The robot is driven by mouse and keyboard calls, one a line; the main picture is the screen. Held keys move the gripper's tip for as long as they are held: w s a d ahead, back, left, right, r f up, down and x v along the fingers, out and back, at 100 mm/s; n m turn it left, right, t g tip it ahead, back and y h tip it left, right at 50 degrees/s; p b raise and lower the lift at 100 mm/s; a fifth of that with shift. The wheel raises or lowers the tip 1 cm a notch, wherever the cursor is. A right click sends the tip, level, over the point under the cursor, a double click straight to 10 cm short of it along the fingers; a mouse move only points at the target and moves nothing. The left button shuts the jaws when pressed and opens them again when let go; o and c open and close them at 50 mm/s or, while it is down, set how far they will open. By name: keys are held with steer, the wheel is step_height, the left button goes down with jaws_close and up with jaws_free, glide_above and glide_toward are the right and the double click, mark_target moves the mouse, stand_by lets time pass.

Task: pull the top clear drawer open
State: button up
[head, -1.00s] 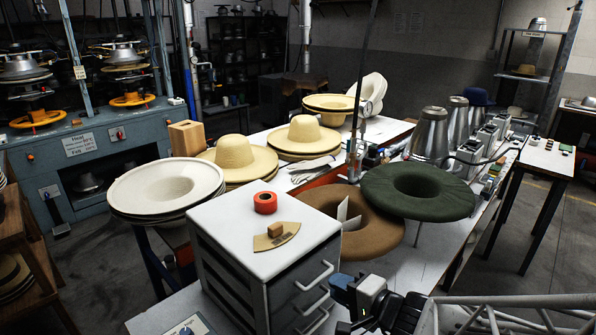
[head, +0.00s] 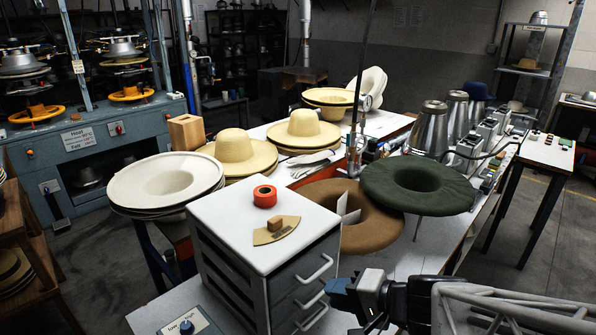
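The drawer unit (head: 222,222) has a white top and grey drawers stacked in its front. Its top drawer (head: 286,281) looks closed, with a pale bar handle (head: 316,270) across it. Two similar handles show below, the middle one (head: 312,299) and the lowest one (head: 312,318). My gripper (head: 338,293) comes in from the lower right, with blue and dark parts at its end. It appears just right of the handles and a little lower than the top one. I see no clear contact, and its fingers cannot be made out.
A brown felt hat (head: 375,234) and a green one (head: 418,187) are behind my gripper.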

steer(key=shift+s+d+r+n+g+h, duration=2.55)
steer(key=shift+s+d+r+h, duration=1.55)
steer(key=shift+d+h, duration=1.4)
steer(key=s+a+f+n, duration=0.1)
steer(key=a+f+n, duration=0.3)
steer(key=a, duration=0.4)
steer(key=a+f+n+g, duration=0.1)
steer(key=a+f+n, duration=0.3)
steer(key=a, duration=0.5)
steer(key=shift+s+a+f, duration=0.3)
steer(key=shift+s+f, duration=0.05)
steer(key=shift+f, duration=0.55)
